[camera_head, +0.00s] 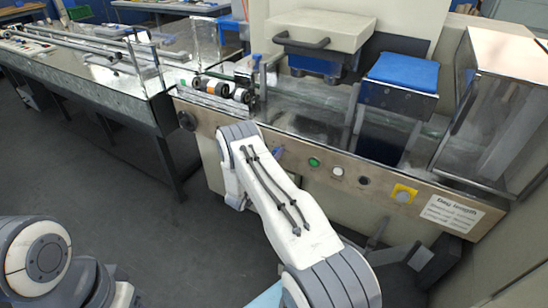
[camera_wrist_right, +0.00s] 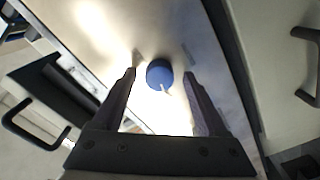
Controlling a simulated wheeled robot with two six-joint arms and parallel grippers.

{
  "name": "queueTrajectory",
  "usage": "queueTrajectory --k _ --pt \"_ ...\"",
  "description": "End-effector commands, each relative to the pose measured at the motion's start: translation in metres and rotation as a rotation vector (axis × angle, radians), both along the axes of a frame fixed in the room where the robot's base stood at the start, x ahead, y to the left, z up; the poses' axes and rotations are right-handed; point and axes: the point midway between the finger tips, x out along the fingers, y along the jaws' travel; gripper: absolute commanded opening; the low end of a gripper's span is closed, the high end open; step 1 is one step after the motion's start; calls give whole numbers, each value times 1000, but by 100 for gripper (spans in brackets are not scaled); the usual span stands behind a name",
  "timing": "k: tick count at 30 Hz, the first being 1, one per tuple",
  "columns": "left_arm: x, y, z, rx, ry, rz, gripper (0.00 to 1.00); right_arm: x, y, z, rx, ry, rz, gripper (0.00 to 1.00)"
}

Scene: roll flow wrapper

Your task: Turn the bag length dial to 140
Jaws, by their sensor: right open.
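The blue round dial (camera_wrist_right: 158,72) with a small pale pointer mark shows in the right wrist view, on a bright metal panel. My right gripper (camera_wrist_right: 160,75) is open, one finger on each side of the dial, with visible gaps to it. I cannot tell how far the fingertips are from the panel. In the head view my right arm reaches to the front panel and hides its gripper. A small blue part (camera_head: 278,151) shows beside the arm; I cannot tell if it is the dial. Dial numbers are not readable. My left arm shows at lower left, its gripper out of view.
The front panel holds a green button (camera_head: 314,162), a white button (camera_head: 338,171), a black knob (camera_head: 364,181) and a yellow-plated button (camera_head: 403,194). A "Bag Length" label (camera_head: 451,213) is at right. A conveyor table (camera_head: 140,103) stands at left; the floor before it is clear.

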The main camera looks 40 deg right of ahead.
Motion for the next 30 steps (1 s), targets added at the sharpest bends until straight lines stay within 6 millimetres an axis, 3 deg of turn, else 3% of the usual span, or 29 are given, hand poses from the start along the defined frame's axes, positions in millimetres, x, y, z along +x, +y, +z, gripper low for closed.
queueTrajectory --k 5,18,30 --pt "0 0 -1 0 0 0 50 -5 16 0 0 1 4 76" --pt "0 0 -5 0 0 0 50 -35 89 -1 0 2 5 76" --pt "0 0 -5 0 0 0 50 -40 97 0 0 0 1 76"
